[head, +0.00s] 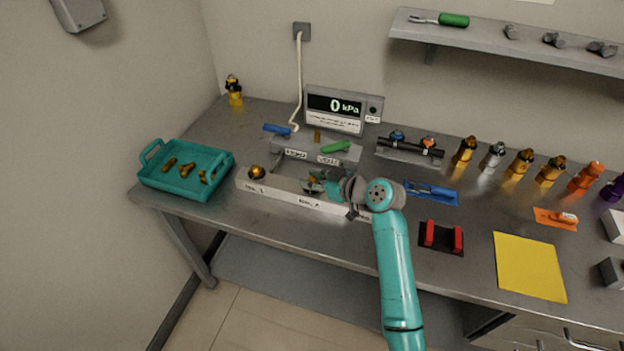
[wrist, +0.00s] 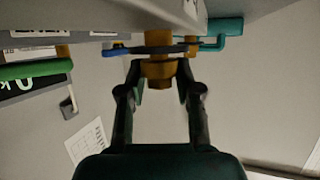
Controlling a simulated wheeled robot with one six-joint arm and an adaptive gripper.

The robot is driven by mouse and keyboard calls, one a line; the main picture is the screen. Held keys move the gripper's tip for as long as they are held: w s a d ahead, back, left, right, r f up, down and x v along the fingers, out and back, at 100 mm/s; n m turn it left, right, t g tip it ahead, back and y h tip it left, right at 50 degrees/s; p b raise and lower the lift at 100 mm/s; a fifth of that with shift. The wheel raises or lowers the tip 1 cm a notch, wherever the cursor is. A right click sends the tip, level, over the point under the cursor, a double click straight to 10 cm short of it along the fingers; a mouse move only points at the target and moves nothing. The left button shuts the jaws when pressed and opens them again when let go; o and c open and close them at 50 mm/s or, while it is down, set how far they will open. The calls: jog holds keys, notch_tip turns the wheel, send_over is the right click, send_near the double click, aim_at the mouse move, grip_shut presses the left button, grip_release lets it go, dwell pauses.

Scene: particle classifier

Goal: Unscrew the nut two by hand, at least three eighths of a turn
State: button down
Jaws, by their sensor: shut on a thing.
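My gripper (head: 322,184) is at the middle of the long white block (head: 268,190) on the bench, just above one of its small labels. In the wrist view my gripper (wrist: 160,76) has its two fingers shut on a brass nut (wrist: 160,68), one finger on each side. The nut sits on a brass fitting below the grey block. In the head view my gripper and wrist largely hide this nut. A second brass fitting (head: 256,173) stands free at the block's left end. The small labels are too blurred to read for certain.
A teal tray (head: 150,181) with brass parts stands at the left. A gauge (head: 343,107) reading 0 kPa stands behind, with blue (head: 277,129) and green (head: 336,146) handles before it. Right are a blue tool (head: 432,193), a red-and-black holder (head: 441,238) and a yellow sheet (head: 529,267).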

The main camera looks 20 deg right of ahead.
jog(key=shift+f, duration=0.1)
jog(key=c, duration=0.8)
grip_release()
jog(key=shift+o, duration=0.2)
jog(key=v, duration=1.2)
